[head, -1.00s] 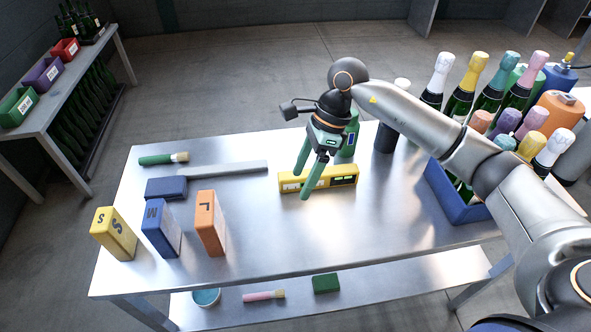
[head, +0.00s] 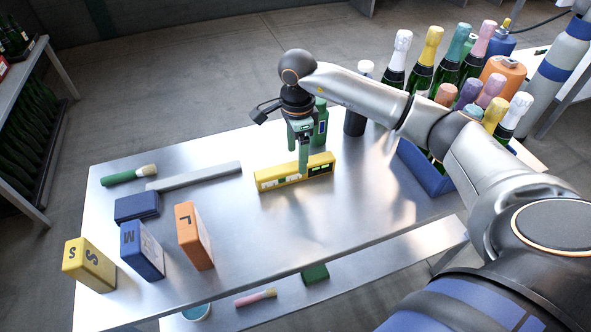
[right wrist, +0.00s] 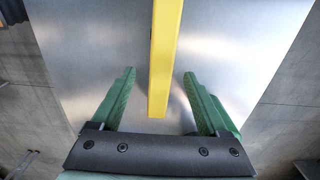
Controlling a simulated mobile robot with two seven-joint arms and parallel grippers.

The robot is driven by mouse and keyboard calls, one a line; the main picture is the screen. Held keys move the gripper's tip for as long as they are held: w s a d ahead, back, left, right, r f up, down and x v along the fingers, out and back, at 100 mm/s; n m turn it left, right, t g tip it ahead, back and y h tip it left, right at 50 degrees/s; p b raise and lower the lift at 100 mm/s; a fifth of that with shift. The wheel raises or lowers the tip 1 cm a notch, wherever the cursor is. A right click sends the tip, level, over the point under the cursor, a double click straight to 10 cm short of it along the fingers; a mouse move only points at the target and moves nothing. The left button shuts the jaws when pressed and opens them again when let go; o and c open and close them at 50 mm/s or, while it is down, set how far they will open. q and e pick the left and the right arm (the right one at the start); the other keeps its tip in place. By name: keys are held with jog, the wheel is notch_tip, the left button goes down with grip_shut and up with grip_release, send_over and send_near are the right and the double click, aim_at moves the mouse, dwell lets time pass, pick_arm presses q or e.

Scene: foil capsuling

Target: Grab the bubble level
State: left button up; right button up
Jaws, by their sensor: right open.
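The bubble level is a yellow bar (head: 267,180) lying on the metal table in the head view, with dark and pale windows on its front side. In the right wrist view the yellow bar (right wrist: 164,60) runs from the top edge down the middle, its near end between the fingers. My right gripper (head: 303,168) is open, with green fingers at the level's right half. In the right wrist view its two fingers (right wrist: 158,95) stand on either side of the bar, with a gap on both sides. My left gripper is not in view.
Blocks marked S (head: 88,264), M (head: 141,250) and L (head: 194,236) stand at the table's left front. A brush (head: 128,175), a grey bar (head: 195,176) and a blue block (head: 136,206) lie behind them. A blue crate (head: 425,170) of bottles stands right. The front middle is clear.

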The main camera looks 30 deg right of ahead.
aim_at(295, 165)
notch_tip(295, 165, down, 5)
jog(key=shift+w+a, duration=0.1)
grip_shut()
dwell(0.8)
jog(key=shift+r, duration=0.1)
